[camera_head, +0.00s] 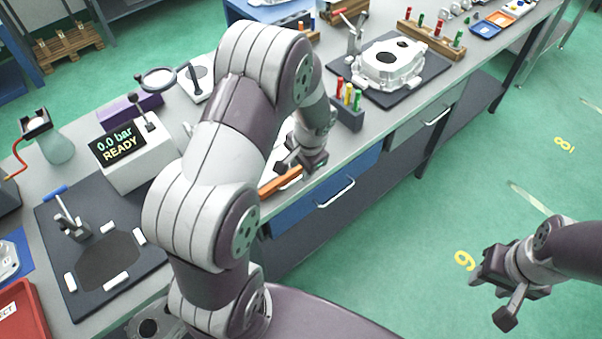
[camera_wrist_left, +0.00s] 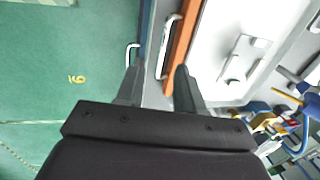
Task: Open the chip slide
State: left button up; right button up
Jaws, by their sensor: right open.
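An orange-fronted slide (camera_head: 281,181), which I take to be the chip slide, sits at the bench's front edge, partly hidden by my left arm. In the left wrist view its orange front (camera_wrist_left: 185,45) carries a pale bar handle, and a white tray-like surface lies behind it. My left gripper (camera_head: 301,163) is over the orange front. In the left wrist view its two fingers (camera_wrist_left: 157,78) are apart, with the handle in line with the gap; I cannot tell whether they touch it. My right gripper (camera_head: 506,283) is open and empty over the green floor, far from the bench.
A blue drawer (camera_head: 345,178) with a pale handle is below the bench top. A grey block with coloured tools (camera_head: 348,115) and a casting on a dark mat (camera_head: 390,63) stand to the right. A display box (camera_head: 135,160) reads "0.0 bar READY".

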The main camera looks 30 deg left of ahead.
aim_at(296, 180)
pick_arm(q)
jog(key=f, duration=0.1)
jog(key=a+f, duration=0.1)
jog(key=f, duration=0.2)
jog(key=shift+s+a+f, duration=0.2)
jog(key=shift+a, duration=0.1)
jog(key=shift+s+f, duration=0.1)
jog(key=shift+f, duration=0.1)
jog(key=shift+w+d+f, duration=0.15)
jog(key=shift+w+f, duration=0.05)
jog(key=shift+w, duration=0.15)
jog(key=shift+s, duration=0.15)
grip_shut()
pick_arm(e)
jog(key=shift+s+a+r, duration=0.25)
jog(key=shift+s+a, duration=0.05)
jog(key=shift+s, duration=0.05)
